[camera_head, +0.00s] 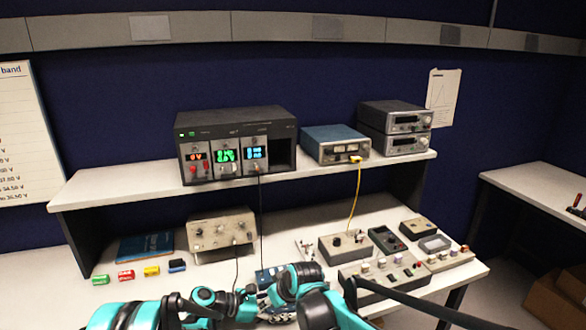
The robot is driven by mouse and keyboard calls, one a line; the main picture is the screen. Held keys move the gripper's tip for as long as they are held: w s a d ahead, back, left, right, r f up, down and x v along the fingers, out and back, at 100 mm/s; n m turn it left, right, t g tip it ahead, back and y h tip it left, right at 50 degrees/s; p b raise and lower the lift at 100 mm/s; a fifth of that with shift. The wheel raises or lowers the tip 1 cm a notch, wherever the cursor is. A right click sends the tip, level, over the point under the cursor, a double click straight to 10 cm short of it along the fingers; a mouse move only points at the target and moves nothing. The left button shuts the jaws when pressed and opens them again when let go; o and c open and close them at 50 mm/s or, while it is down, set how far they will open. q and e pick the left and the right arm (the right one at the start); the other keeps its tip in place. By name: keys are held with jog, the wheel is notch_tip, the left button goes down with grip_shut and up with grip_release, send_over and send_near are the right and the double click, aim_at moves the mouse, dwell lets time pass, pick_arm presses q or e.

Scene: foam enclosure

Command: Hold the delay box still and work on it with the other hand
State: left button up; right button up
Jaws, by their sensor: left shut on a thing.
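A small blue box (264,276) lies at the front of the bench, mostly hidden behind my arms; it appears to be the delay box. A black cable runs down to it from the rack on the shelf. My left gripper (257,298) comes in from the left and is shut at the box's near side; the exact contact is hidden. My right arm (300,282) reaches in just right of the box. Its fingers overlap the box and the left gripper in the picture, so I cannot tell their opening.
A beige instrument (221,236) with a cable stands behind the box. Grey control boxes (345,247) crowd the right. Several small coloured blocks (152,270) and a blue book (146,247) lie left. The shelf (330,170) carries a black rack (235,143) and more instruments. Bare bench shows front left.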

grip_shut()
jog(key=shift+s+a+m+t+h, duration=0.1)
jog(key=shift+m+t+h, duration=0.2)
jog(key=shift+m+h, duration=0.65)
jog(key=shift+m, duration=0.35)
jog(key=shift+a+m+h, duration=0.15)
jog(key=shift+m+h, duration=0.3)
jog(key=shift+m, duration=0.65)
grip_release()
